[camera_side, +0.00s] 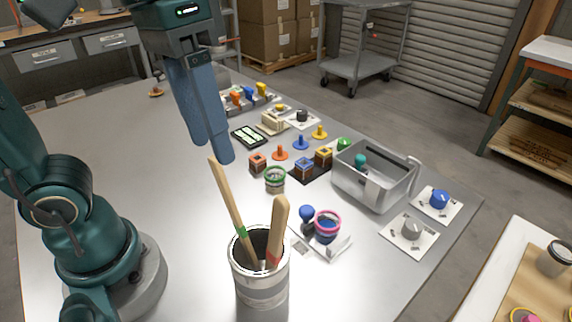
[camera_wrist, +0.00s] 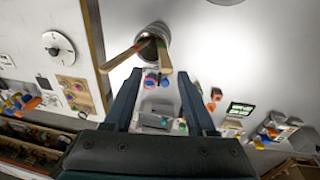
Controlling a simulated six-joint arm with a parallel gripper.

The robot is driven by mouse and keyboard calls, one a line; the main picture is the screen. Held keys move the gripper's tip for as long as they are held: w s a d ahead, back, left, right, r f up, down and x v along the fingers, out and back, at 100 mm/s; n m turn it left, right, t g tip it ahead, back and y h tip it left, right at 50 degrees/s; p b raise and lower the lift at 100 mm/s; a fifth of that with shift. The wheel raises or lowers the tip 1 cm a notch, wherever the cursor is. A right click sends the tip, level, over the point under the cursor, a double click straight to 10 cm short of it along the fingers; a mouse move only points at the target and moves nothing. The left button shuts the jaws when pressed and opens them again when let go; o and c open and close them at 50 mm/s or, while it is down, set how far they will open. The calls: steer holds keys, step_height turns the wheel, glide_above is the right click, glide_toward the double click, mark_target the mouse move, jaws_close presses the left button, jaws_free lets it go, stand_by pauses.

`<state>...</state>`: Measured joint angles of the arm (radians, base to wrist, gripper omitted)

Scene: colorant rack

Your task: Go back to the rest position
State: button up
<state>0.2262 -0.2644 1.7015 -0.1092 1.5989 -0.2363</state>
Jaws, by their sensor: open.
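My gripper (camera_side: 218,158) hangs above the metal table (camera_side: 150,190) in the side view, its long blue fingers pointing down, clear of the things below. In the wrist view my gripper (camera_wrist: 160,78) shows its two fingers spread apart with nothing held between them. The task names no object. Below and nearer the side camera stands a metal can (camera_side: 262,285) holding two wooden sticks, one with a green band and one with a red band. The can (camera_wrist: 155,32) also shows beyond the fingertips in the wrist view.
A grey bin (camera_side: 375,183) stands at the right of the table. Small orange, blue and yellow pieces, a green-rimmed pot (camera_side: 275,181) and a pink-rimmed pot (camera_side: 327,226) lie between. White plates with knobs (camera_side: 439,200) sit near the right edge. The table's left side is mostly bare.

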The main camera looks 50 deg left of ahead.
step_height(320, 180, up, 2)
steer(key=shift+r, duration=2.05)
steer(key=w+a+f+t+y, duration=0.1)
steer(key=w+a+f+t, duration=0.1)
steer(key=w+a+f, duration=0.7)
steer(key=w+a, duration=0.1)
steer(key=w, duration=0.2)
steer(key=shift+f+y, duration=0.3)
steer(key=shift+f, duration=0.1)
